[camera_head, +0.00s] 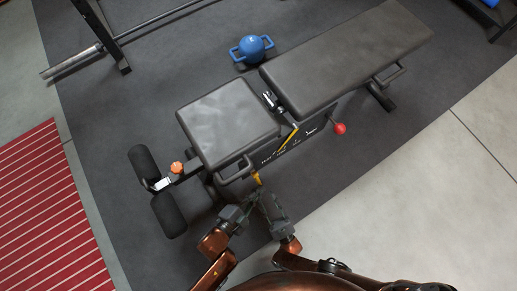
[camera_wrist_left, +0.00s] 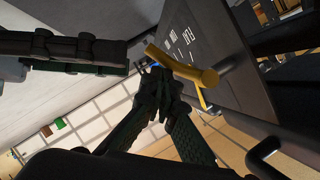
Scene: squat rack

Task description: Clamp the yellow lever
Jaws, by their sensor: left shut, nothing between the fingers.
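The yellow lever (camera_head: 257,178) sticks out from the near side of the bench frame, below the seat. In the left wrist view it is a yellow bar with a rounded end (camera_wrist_left: 187,66), beside a dark plate with white lettering. My left gripper (camera_head: 251,198) is just below the lever in the head view. Its fingers (camera_wrist_left: 160,76) are shut and empty, with the tips close beside the lever; whether they touch it I cannot tell. My right gripper (camera_head: 264,197) is beside the left one, and its fingers overlap with it, so its opening is unclear.
The bench has a grey seat pad (camera_head: 228,120), a long back pad (camera_head: 345,55), black foam rollers (camera_head: 169,215) and a red knob (camera_head: 340,128). A blue kettlebell (camera_head: 252,49) stands behind it. A barbell (camera_head: 85,60) lies at upper left. Pale floor at right is clear.

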